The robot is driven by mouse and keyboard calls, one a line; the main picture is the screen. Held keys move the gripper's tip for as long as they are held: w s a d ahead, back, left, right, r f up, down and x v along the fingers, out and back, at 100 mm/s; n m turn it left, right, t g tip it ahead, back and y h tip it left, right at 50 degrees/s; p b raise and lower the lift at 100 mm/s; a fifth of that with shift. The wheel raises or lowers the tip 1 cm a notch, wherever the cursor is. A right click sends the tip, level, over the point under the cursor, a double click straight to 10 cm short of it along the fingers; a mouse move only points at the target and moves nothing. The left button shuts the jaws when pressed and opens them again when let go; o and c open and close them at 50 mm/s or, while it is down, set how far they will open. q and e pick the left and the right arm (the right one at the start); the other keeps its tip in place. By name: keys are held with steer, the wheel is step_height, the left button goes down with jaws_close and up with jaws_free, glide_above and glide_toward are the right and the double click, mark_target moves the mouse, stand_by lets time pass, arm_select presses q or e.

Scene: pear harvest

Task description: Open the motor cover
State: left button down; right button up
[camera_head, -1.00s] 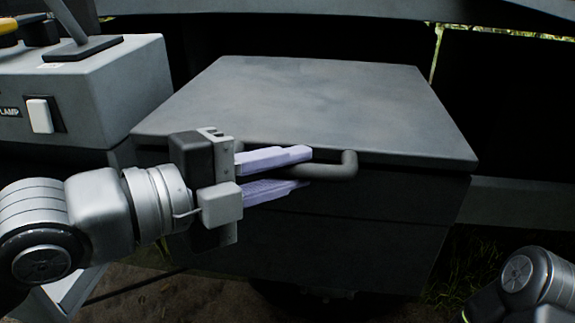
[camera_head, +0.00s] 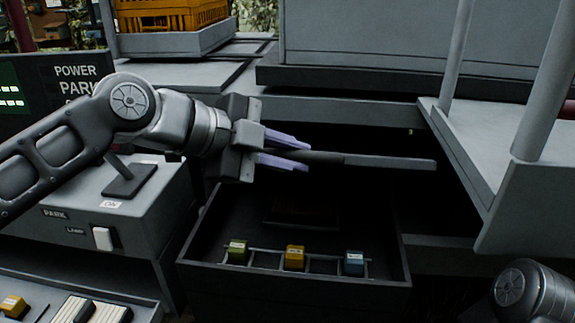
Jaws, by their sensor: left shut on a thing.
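The motor cover (camera_head: 390,162) is raised above the dark motor box (camera_head: 295,279) and shows almost edge-on as a thin grey strip. The box stands open at the top. My left gripper (camera_head: 300,151) is shut on the cover's handle (camera_head: 326,157) at the strip's left end; most of the grip is hard to make out. Inside the box a rack holds a green block (camera_head: 237,251), an orange block (camera_head: 295,258) and a blue block (camera_head: 354,263). My right arm shows at the bottom right, but its gripper is out of view.
A grey control box (camera_head: 135,215) with a white switch stands left of the motor box. A grey beam (camera_head: 340,108) runs behind the cover. A grey frame with posts (camera_head: 535,175) stands close on the right. A yellow crate (camera_head: 172,17) is at the back left.

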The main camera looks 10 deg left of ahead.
arm_select(q)
steer(key=w+r+p, duration=1.6)
steer(key=w+p, duration=0.2)
steer(key=w, duration=0.1)
steer(key=shift+w+r+g+p, duration=0.25)
steer(key=shift+w+g+p, duration=0.05)
steer(key=shift+w+g, duration=0.1)
steer(key=c, duration=1.3)
jaws_free()
steer(key=shift+c, duration=0.2)
steer(key=shift+s+a, duration=0.1)
